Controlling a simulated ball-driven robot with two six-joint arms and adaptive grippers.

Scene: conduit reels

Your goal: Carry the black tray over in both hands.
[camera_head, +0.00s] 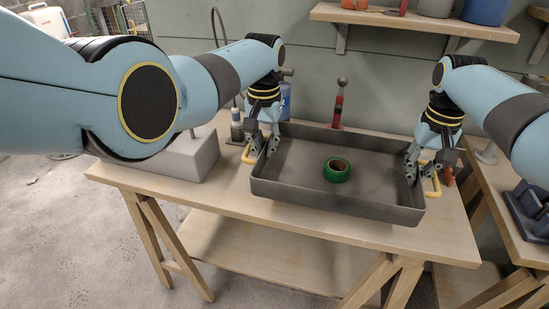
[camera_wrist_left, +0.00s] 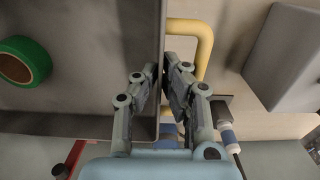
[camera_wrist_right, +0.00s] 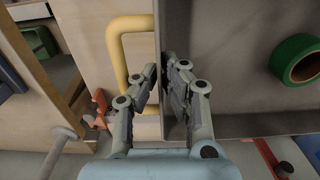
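The black tray (camera_head: 335,203) is a wide, shallow dark grey box with a yellow handle on each short side, at the wooden table's front middle. My left gripper (camera_head: 262,147) is shut on the tray's left wall, beside the left yellow handle (camera_wrist_left: 207,45). My right gripper (camera_head: 413,166) is shut on the right wall, beside the right handle (camera_wrist_right: 114,50). In both wrist views the fingers straddle the wall. The tray looks level; I cannot tell whether its underside touches the table.
The wooden table (camera_head: 130,181) has a grey block (camera_head: 185,158) at its left. A second bench (camera_head: 508,215) is at the right, with a dark blue holder (camera_head: 525,210). A shelf (camera_head: 400,18) hangs above.

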